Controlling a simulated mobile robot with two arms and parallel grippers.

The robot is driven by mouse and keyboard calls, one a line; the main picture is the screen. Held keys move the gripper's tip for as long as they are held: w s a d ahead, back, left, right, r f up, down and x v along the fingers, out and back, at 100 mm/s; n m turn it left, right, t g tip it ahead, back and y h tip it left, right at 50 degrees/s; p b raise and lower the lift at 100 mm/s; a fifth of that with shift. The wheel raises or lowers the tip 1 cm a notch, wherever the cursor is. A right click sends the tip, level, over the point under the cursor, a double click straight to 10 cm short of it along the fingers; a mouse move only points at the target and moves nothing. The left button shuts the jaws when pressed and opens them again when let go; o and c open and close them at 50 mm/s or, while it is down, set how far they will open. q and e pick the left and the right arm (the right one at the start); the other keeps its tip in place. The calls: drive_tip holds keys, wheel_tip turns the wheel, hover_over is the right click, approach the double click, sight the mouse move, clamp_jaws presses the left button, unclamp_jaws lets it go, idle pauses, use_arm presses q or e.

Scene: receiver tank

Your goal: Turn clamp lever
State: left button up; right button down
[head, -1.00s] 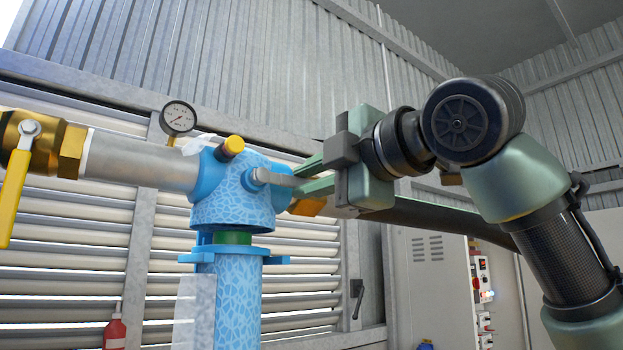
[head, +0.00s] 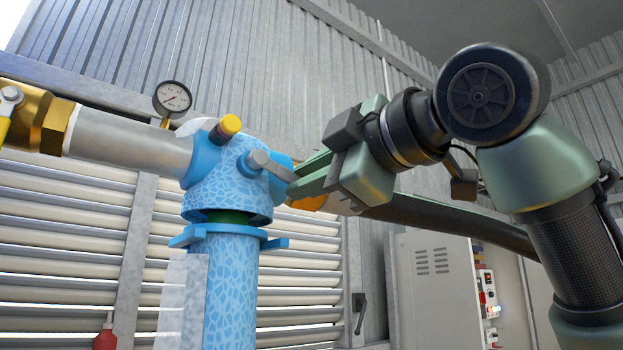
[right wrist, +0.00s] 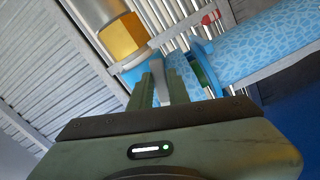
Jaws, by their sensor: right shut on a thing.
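The clamp lever (head: 268,164) is a short grey bar on the side of the blue patterned tank head (head: 228,190). It slopes down to the right from its pivot. My right gripper (head: 296,186) comes in from the right and is shut on the lever's outer end, which its fingers partly hide. In the right wrist view the grey lever (right wrist: 161,82) stands between the two green fingers of my right gripper (right wrist: 166,90). My left gripper is not in view.
A pipe (head: 128,148) with a brass valve runs left from the tank head. A pressure gauge (head: 172,98) stands behind it. A yellow-capped stub (head: 226,128) sticks up beside the lever. A grey cabinet (head: 436,280) stands at right.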

drive_tip(key=s+a+f+m+b, duration=0.1)
drive_tip(key=m+b, duration=0.1)
drive_tip(key=m, duration=0.2)
drive_tip(key=s+a+f+m+b, duration=0.1)
drive_tip(key=a+f+m+b, duration=0.1)
drive_tip(key=m, duration=0.3)
drive_tip(key=s+a+f+m+b, duration=0.1)
drive_tip(key=m+b, duration=0.2)
drive_tip(key=m, duration=0.1)
drive_tip(key=shift+a+f+b, duration=0.25)
drive_tip(key=shift+a+b, duration=0.1)
drive_tip(key=shift+a, duration=0.05)
drive_tip(key=shift+s+m, duration=0.1)
drive_tip(key=shift+m, duration=0.3)
drive_tip(key=c, duration=1.4)
unclamp_jaws()
drive_tip(key=shift+a, duration=0.15)
drive_tip(key=shift+o, duration=0.2)
drive_tip(key=shift+w+a, duration=0.3)
drive_tip(key=shift+w, duration=0.05)
drive_tip(key=b+v, duration=0.3)
drive_tip(key=v, duration=0.5)
